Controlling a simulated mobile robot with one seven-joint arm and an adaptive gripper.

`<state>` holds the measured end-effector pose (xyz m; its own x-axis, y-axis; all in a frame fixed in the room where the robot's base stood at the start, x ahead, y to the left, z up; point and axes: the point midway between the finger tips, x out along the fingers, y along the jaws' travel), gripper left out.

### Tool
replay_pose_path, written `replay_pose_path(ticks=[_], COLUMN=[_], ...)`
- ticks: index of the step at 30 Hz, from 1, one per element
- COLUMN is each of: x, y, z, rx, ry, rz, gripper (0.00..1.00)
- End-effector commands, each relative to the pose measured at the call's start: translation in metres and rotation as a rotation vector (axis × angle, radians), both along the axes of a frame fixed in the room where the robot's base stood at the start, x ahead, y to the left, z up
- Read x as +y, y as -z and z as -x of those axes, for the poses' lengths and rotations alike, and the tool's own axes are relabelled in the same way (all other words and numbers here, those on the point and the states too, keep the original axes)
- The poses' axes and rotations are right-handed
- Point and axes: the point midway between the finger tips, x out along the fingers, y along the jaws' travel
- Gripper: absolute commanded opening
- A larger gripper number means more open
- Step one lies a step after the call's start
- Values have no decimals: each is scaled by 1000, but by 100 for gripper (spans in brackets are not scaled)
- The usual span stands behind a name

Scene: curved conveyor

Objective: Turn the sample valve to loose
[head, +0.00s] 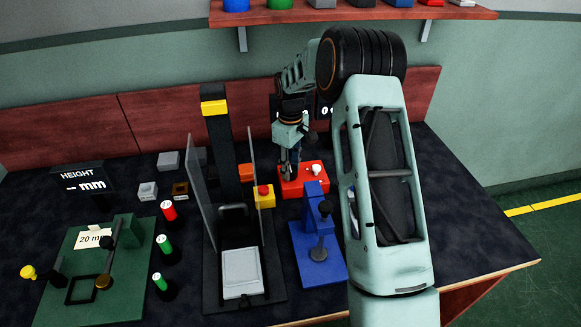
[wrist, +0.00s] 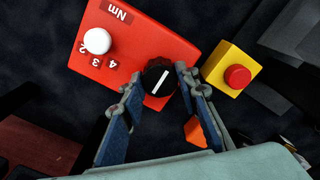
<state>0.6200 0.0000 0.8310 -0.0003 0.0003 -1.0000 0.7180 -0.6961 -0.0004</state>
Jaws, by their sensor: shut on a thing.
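A red box (head: 318,184) stands on the dark bench; it fills the top of the wrist view (wrist: 150,45). It bears "Nm", a few digits and a white round knob (wrist: 97,41). A black round knob (wrist: 158,77) with a white pointer line sits at the box's edge nearest my gripper, and I take it for the sample valve. My gripper (wrist: 160,82) is shut on this black knob, one finger on each side. In the head view my gripper (head: 290,172) comes down on the left part of the box and hides the black knob. I see no readable "loose" mark.
A yellow block with a red button (head: 264,193) and an orange block (head: 246,172) stand left of the red box. A blue stand (head: 309,252) is in front. A tall black frame with clear panels (head: 217,160) rises at the left. A wooden wall panel (head: 190,115) is behind.

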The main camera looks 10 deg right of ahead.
Motion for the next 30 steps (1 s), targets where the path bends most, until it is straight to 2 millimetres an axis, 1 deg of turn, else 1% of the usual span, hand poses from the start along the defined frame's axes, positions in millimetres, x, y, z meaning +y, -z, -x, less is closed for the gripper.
replay_pose_path(ticks=[1,5,6,13,17,20,27,30], x=[0,0,0,0,0,0,0,0], y=[0,0,0,0,-8,-24,-76,-94], z=[0,0,0,0,-1,-1,-1,-1], rx=[-1,-1,-1,-1,-2,-4,-6,-4], ry=[-2,-1,-1,0,0,0,1,1], rz=[1,1,1,1,1,1,0,0], gripper=[31,46,47,47,47,47,47,47])
